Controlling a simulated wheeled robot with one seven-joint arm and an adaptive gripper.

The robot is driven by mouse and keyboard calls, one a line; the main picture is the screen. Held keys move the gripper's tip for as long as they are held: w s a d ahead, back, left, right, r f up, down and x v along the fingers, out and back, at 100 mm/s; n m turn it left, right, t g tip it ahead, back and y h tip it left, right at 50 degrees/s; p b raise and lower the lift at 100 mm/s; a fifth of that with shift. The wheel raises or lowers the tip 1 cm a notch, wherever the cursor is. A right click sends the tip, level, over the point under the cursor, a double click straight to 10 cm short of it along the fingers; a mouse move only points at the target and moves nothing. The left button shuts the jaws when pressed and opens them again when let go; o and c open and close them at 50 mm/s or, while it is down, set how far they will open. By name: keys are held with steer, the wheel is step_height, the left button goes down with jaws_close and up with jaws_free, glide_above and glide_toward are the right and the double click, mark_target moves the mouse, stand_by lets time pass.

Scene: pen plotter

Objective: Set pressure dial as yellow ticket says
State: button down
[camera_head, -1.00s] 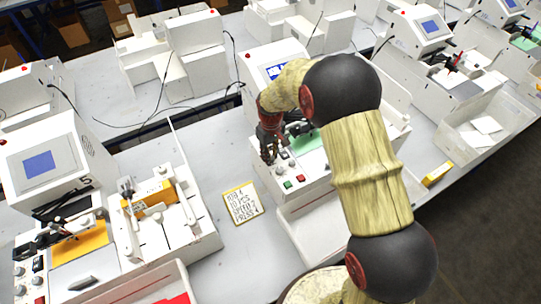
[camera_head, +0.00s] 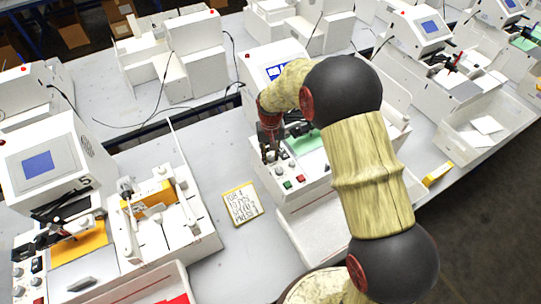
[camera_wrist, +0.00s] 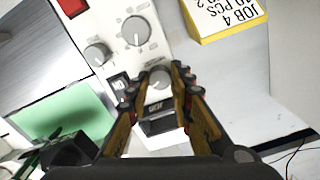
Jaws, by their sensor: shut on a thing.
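The yellow-edged ticket (camera_head: 243,203) lies on the table left of the plotter's control panel. It seems to read JOB 4, 10 PCS, SPEED 2; the pressure line is too small to read surely. It also shows upside down and cut off in the wrist view (camera_wrist: 228,14). My gripper (camera_head: 270,156) is at the panel. In the wrist view, its fingers (camera_wrist: 158,86) are shut on a small grey-white knob (camera_wrist: 158,77), one on each side. This knob's label is hidden or unreadable. Two other dials, a large one (camera_wrist: 136,30) and another (camera_wrist: 96,54), stand beside it.
Red and green buttons (camera_head: 300,178) sit on the panel near my gripper. A black rocker switch (camera_wrist: 119,84) is close to the left finger. A green sheet (camera_wrist: 70,112) lies on the plotter bed. Another machine (camera_head: 45,165) stands at left; bare table surrounds the ticket.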

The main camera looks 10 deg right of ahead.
mark_target(270, 157)
steer(key=c, duration=1.6)
jaws_free()
steer(key=shift+o, duration=0.2)
step_height(270, 157, up, 12)
